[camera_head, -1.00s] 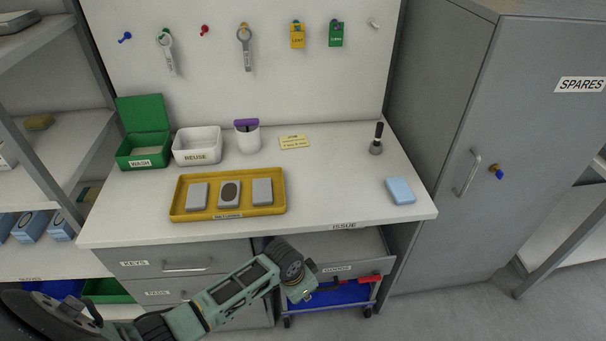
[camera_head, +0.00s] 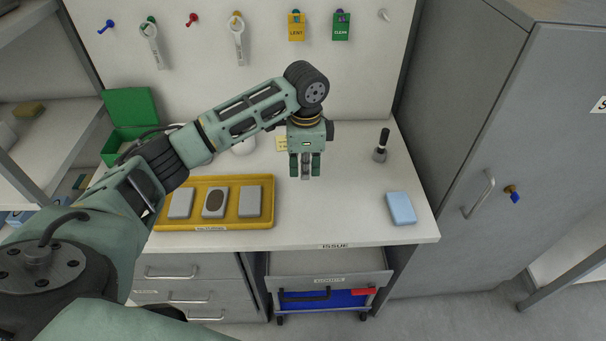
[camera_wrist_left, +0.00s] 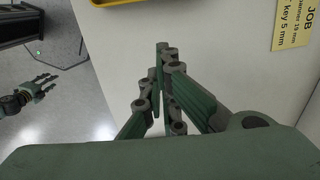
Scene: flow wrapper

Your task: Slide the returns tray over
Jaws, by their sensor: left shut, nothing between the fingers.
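The yellow returns tray (camera_head: 255,223) lies on the left part of the bench top, close to the front edge. It holds three grey blocks; the middle one (camera_head: 214,203) has a dark oval patch. My left gripper (camera_head: 306,175) points down over the bench, right of the tray and apart from it. It is shut and empty; its fingers also show together in the left wrist view (camera_wrist_left: 161,50). A strip of the yellow tray (camera_wrist_left: 118,2) shows at that view's top edge. My right gripper (camera_wrist_left: 44,85) shows small over the floor there, its fingers apart.
A blue box (camera_head: 400,208) and a black-handled stamp (camera_head: 381,147) stand at the bench's right. The green wash bin (camera_head: 129,110) is at the back left. My left arm hides much of the back left. Bench top between tray and blue box is clear.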

